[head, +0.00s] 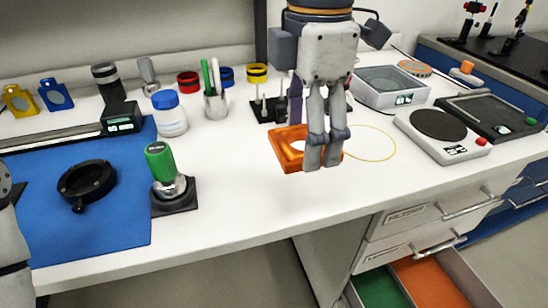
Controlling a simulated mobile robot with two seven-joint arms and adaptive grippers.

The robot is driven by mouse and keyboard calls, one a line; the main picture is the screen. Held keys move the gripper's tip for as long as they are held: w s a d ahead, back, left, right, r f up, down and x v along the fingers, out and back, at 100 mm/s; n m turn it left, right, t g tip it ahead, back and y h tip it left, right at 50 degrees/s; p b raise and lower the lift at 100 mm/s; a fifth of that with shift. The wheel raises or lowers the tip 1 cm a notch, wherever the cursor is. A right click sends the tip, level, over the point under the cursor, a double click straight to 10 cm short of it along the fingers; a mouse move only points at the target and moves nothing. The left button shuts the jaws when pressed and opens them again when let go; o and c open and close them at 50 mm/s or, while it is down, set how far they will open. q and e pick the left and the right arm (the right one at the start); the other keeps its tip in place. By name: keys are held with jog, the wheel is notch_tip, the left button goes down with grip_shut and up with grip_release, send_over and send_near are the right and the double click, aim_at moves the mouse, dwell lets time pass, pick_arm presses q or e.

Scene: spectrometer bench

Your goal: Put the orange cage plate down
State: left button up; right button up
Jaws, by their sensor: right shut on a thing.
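The orange cage plate (283,157) is a flat square frame with a round hole, over the white bench top (235,185) near its front edge. My right gripper (322,163) comes down from above and is shut on the right part of the plate, hiding that part. The plate looks about level. I cannot tell whether its underside touches the bench. Only a grey part of my left arm shows at the left edge. My left gripper is out of view.
Behind the plate stands a black base with posts (268,108). A thin yellow loop (380,150) lies to the right, before the hotplate (442,130). A green-handled tool (165,175) and blue mat (120,225) are left. Bare bench lies between tool and plate.

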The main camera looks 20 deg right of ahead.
send_over(281, 177)
notch_tip(281, 177, down, 6)
jog(key=shift+s+d+r, duration=0.1)
jog(key=shift+s, duration=0.05)
jog(key=shift+w+f, duration=0.2)
jog(key=shift+f, duration=1.55)
jog(key=shift+f, duration=0.1)
jog(key=o, duration=1.2)
jog(key=shift+f, duration=0.1)
notch_tip(281, 177, up, 12)
jog(key=shift+r, duration=0.2)
